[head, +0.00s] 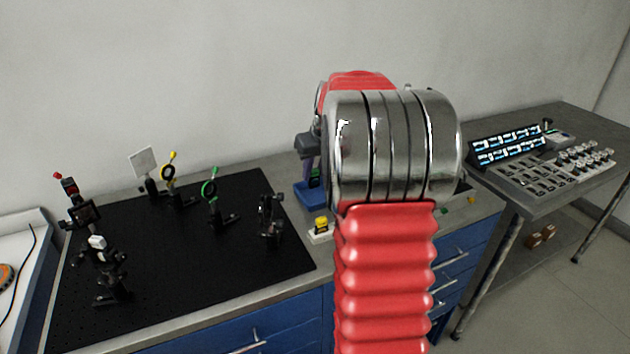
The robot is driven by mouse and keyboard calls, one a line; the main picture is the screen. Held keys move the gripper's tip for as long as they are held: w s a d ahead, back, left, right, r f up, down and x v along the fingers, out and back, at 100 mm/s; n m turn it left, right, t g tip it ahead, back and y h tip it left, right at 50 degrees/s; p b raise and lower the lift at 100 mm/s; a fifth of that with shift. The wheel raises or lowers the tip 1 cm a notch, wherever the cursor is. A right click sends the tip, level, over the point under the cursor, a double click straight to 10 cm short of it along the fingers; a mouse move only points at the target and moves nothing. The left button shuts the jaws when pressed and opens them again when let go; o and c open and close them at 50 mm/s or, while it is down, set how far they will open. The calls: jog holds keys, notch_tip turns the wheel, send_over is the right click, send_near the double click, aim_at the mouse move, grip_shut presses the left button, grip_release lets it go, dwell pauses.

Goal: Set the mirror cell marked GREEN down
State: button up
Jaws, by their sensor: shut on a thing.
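My gripper (308,165) is mostly hidden behind my own arm; only its left side shows, pointing down above a small blue holder (309,197) at the back of the bench. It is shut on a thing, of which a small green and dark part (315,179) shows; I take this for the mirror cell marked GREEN. Its marking cannot be read, and whether it touches the blue holder cannot be told.
A white block with a yellow piece (321,227) stands in front of the blue holder. A side table (545,205) with trays stands at right.

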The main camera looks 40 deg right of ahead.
aim_at(315, 179)
jog(key=shift+f, duration=1.75)
jog(key=shift+f, duration=0.1)
jog(key=o, duration=1.1)
jog(key=shift+c, duration=0.2)
jog(key=v, duration=1.2)
jog(key=shift+s, duration=0.1)
